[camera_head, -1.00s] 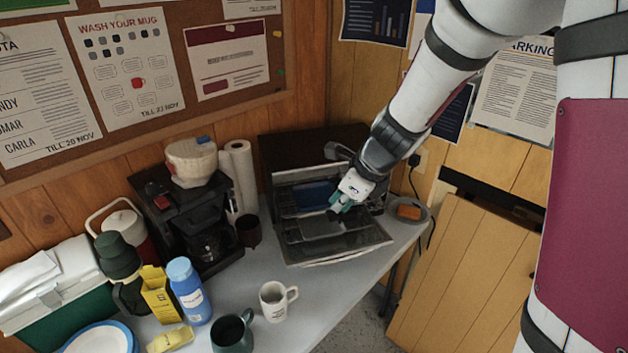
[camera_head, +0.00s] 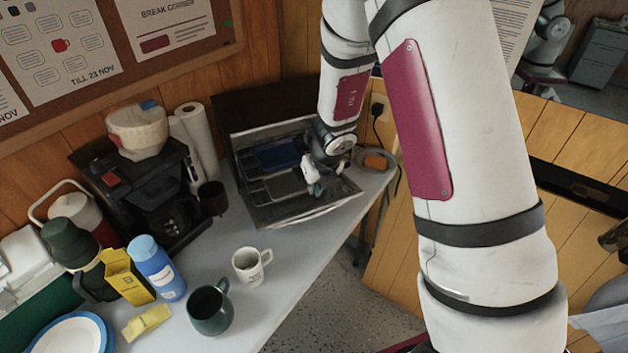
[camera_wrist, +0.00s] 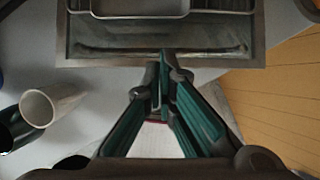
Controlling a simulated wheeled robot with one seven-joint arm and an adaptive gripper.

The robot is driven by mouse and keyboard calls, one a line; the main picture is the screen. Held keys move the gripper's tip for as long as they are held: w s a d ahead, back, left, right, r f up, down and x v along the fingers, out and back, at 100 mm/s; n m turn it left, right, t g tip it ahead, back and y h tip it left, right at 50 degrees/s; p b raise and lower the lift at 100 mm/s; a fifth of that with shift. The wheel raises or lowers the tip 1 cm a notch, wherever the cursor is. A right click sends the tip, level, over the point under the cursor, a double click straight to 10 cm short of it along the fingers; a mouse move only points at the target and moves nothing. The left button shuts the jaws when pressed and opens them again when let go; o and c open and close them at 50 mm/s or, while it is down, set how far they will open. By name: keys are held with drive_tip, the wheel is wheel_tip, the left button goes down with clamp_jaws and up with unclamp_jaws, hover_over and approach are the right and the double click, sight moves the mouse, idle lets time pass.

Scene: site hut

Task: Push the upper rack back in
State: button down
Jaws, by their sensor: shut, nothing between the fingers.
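A small countertop oven (camera_head: 233,166) stands on the table at the back with its door (camera_head: 310,206) folded down. Inside are wire racks: one with a blue tray (camera_head: 277,155) farther in, and one with a grey pan (camera_head: 287,184) nearer the door. Which rack is the upper one, and how far it sticks out, I cannot tell clearly. My gripper (camera_head: 315,188) is shut and empty above the right part of the open door. In the wrist view its fingertips (camera_wrist: 163,62) are together over the door's edge, with the grey pan and rack beyond, apart from them.
A coffee maker (camera_head: 172,215) and paper rolls (camera_head: 198,140) stand left of the oven. A white mug (camera_head: 250,266), a dark green mug (camera_head: 210,310) and a blue bottle (camera_head: 157,268) are in front. An orange sponge (camera_head: 376,162) lies on a plate right of the oven.

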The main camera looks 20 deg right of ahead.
drive_tip(key=b+x, duration=0.2)
drive_tip(key=x, duration=0.1)
drive_tip(key=shift+w+f, duration=0.15)
drive_tip(key=shift+w, duration=0.05)
drive_tip(key=shift+w+r+p, duration=0.25)
drive_tip(key=shift+w+p, duration=0.35)
drive_tip(key=shift+p, duration=0.25)
drive_tip(key=shift+w+a+f+p, duration=0.1)
drive_tip(key=shift+w+p, duration=0.05)
drive_tip(key=shift+w, duration=0.4)
drive_tip(key=shift+w+a+p, duration=0.1)
drive_tip(key=shift+w+p, duration=0.05)
drive_tip(key=shift+w, duration=0.45)
drive_tip(key=shift+w, duration=0.1)
